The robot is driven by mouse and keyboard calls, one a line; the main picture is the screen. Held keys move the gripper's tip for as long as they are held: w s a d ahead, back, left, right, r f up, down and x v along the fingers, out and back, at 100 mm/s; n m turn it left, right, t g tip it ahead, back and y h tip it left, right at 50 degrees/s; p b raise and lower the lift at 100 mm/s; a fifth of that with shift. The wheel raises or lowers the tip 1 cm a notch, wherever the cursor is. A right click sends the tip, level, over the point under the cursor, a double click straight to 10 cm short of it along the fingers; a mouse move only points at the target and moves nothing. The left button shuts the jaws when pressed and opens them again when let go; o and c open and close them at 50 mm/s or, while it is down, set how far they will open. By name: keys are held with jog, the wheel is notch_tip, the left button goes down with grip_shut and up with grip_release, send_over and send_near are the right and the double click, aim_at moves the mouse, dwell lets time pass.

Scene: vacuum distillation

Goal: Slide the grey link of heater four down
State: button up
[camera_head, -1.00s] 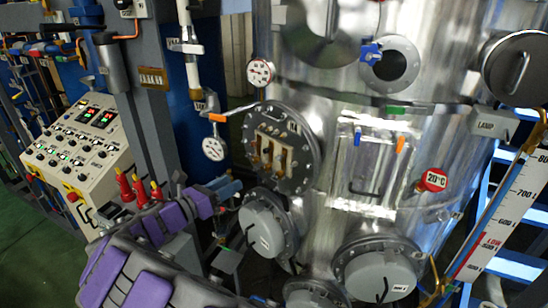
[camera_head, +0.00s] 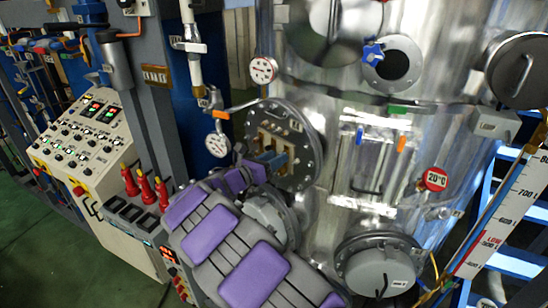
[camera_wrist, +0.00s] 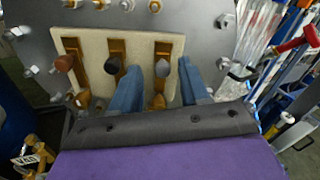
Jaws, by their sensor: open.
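The heater terminal box is a round bolted flange (camera_head: 312,165) on the steel vessel in the head view. Its cream panel (camera_wrist: 72,44) fills the upper wrist view, with three brass links side by side. The left link has a brown knob (camera_wrist: 64,63), the middle one a black knob (camera_wrist: 112,66), and the right one a grey knob (camera_wrist: 161,68). My gripper (camera_wrist: 160,68) is open, its two blue fingers either side of the grey knob, with a gap visible. In the head view my gripper (camera_head: 270,159) is at the panel and hides its lower part.
Bolts ring the flange. A round heater cover (camera_head: 268,215) sits below it, partly behind my arm. A gauge (camera_head: 218,145) and an orange-handled valve lie close to its left. A control console (camera_head: 85,140) and red-handled levers (camera_head: 147,190) stand further left.

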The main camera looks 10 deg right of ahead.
jog(key=shift+w+d, duration=0.1)
jog(key=shift+d, duration=0.1)
grip_shut()
dwell(0.3)
dwell(0.3)
